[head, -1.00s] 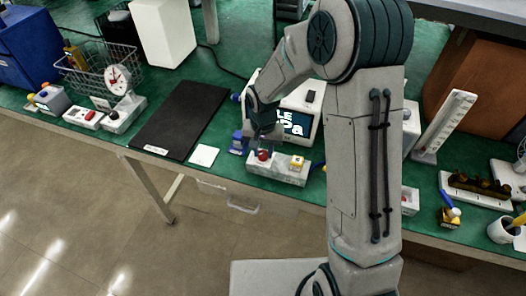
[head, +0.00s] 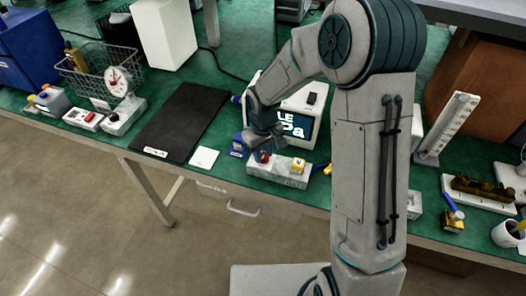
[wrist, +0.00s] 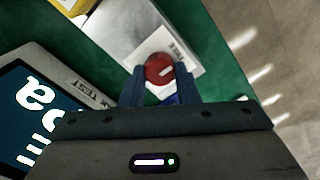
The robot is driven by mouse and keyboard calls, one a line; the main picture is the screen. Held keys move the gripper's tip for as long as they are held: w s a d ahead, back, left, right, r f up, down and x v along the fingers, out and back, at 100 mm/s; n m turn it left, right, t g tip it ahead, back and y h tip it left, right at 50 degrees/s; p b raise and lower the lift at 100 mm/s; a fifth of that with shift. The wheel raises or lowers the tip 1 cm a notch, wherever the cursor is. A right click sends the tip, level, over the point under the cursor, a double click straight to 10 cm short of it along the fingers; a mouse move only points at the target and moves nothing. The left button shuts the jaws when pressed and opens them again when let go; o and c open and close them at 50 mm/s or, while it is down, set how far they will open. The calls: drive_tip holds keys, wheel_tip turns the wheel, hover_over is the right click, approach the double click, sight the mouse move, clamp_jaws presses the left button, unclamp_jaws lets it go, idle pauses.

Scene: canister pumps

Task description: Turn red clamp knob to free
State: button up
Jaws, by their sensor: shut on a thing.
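The red clamp knob (head: 263,157) sits on the left part of a pale grey block (head: 276,174) at the bench's front edge. In the wrist view the red knob (wrist: 159,68) is round, with a short white mark on its face, on a white plate (wrist: 166,47) lettered "FREE". My gripper (wrist: 162,78) has one finger on each side of the knob and is shut on it. The fingers hide part of the knob's sides. In the head view my gripper (head: 262,148) comes down onto the knob from above.
A monitor-like box (head: 298,122) with a lit screen stands just behind the block. A yellow part (head: 298,165) sits on the block's right. A blue item (head: 238,146) is close on the left. A white card (head: 204,158) and black mat (head: 181,122) lie further left.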

sight(264, 155)
drive_tip(key=shift+r+n, duration=0.1)
drive_tip(key=shift+n, duration=0.2)
idle(0.4)
drive_tip(key=o, duration=1)
drive_tip(key=shift+c, duration=0.2)
wheel_tip(264, 155, up, 14)
drive_tip(key=s+d+r+m+t, duration=0.1)
drive_tip(key=s+d+r+m, duration=0.1)
drive_tip(key=s+d, duration=0.5)
drive_tip(key=s+d+r+m+t, duration=0.2)
drive_tip(key=s+d+m, duration=0.3)
drive_tip(key=s, duration=0.7)
drive_tip(key=shift+s+d+m, duration=0.15)
drive_tip(key=shift+d+m, duration=0.15)
drive_tip(key=shift+d, duration=0.6)
